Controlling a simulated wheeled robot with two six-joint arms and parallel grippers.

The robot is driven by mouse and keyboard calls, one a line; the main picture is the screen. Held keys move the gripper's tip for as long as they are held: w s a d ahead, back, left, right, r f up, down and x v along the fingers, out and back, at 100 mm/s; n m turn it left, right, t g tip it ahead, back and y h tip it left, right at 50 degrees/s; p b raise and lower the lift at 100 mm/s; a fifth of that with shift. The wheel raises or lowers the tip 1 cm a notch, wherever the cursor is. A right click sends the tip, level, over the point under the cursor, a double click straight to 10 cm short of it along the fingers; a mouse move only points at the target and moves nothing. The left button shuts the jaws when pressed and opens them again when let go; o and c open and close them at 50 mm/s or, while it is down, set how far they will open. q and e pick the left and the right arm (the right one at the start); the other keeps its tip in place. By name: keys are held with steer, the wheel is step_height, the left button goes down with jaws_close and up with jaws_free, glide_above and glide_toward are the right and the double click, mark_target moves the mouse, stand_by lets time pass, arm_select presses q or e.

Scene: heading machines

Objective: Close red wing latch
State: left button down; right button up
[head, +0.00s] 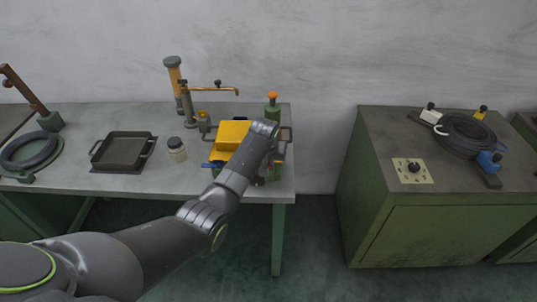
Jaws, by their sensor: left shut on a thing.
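A yellow box-shaped machine (231,134) stands near the right end of the long grey workbench, with a blue part (213,164) at its lower left. My left arm reaches across in front of it. My left gripper (264,177) is bent down at the machine's right front side. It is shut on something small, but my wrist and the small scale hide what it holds. I cannot make out the red wing latch; it may be behind my left wrist. My right gripper is not in view.
A green post with an orange top (272,103) stands close behind my wrist. A brass-coloured pipe fitting (212,88), a jar (177,149) and a black tray (124,149) are on the grey workbench (80,118). A green cabinet (430,225) stands right, across a floor gap.

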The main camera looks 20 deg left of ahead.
arm_select(q)
steer(key=shift+s+d+f+n+y+p, duration=0.1)
steer(key=shift+s+f+n+y+p, duration=0.15)
steer(key=shift+n, duration=0.55)
steer(key=c, duration=1.7)
jaws_free()
steer(key=shift+c, duration=0.2)
steer(key=shift+o, duration=0.7)
steer(key=shift+w, duration=0.25)
steer(key=shift+r, duration=0.1)
steer(key=shift+v, duration=0.8)
steer(key=b+v, duration=0.3)
steer(key=v, duration=1.2)
steer(key=shift+r, duration=0.4)
steer(key=shift+w+d, duration=0.15)
